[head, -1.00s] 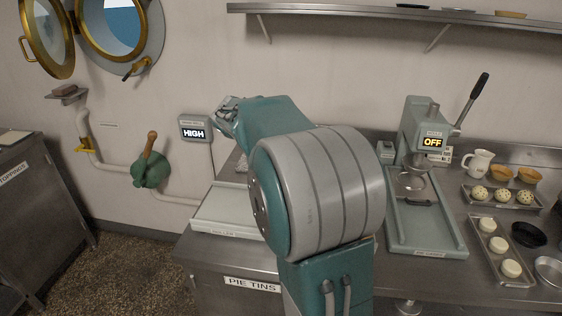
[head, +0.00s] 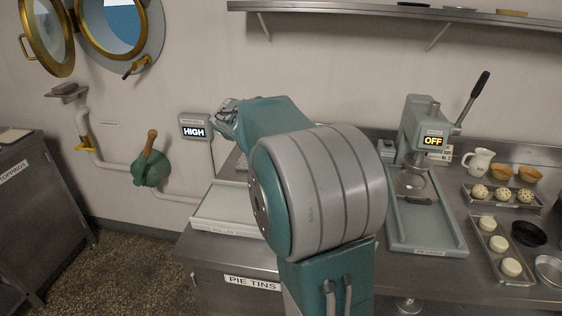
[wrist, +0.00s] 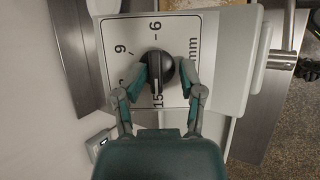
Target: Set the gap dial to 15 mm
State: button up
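The gap dial (wrist: 157,66) is a round black knob on a white scale plate (wrist: 113,62) in the wrist view. The plate shows 6 at the top, 9 at the upper left, 15 just below the knob, and "mm" at the right. My gripper (wrist: 158,78) has one finger on each side of the knob, and both fingertips appear to press on it. The knob's pale mark seems to lie at its lower side, near 15; the exact reading is hard to tell. The fingers partly cover the left of the scale. In the head view my arm hides the dial.
A wall display reading HIGH (head: 194,132) hangs beside the gripper. A white tray (head: 227,208) lies below the arm. On the right stand a lever press reading OFF (head: 425,125), a jug (head: 479,160) and pastry trays (head: 500,250). A shelf (head: 390,12) runs above.

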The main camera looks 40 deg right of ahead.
jog(key=shift+r, duration=0.1)
jog(key=shift+w+a+r, duration=0.1)
jog(key=shift+a+r, duration=0.1)
jog(key=shift+r, duration=0.15)
jog(key=v, duration=1.1)
jog(key=shift+a+f, duration=0.1)
jog(key=shift+a, duration=0.05)
jog(key=s+a+f+m+t+y, duration=0.3)
jog(key=s+a+f+y, duration=0.1)
jog(key=s+a, duration=0.5)
jog(key=s+a+f+m+t+y, duration=0.3)
jog(key=s+a+f, duration=0.3)
jog(key=s+a, duration=0.4)
jog(key=shift+s+f+m+y, duration=0.15)
jog(key=shift+s+m+y, duration=0.25)
jog(key=shift+s, duration=0.45)
jog(key=shift+w, duration=0.15)
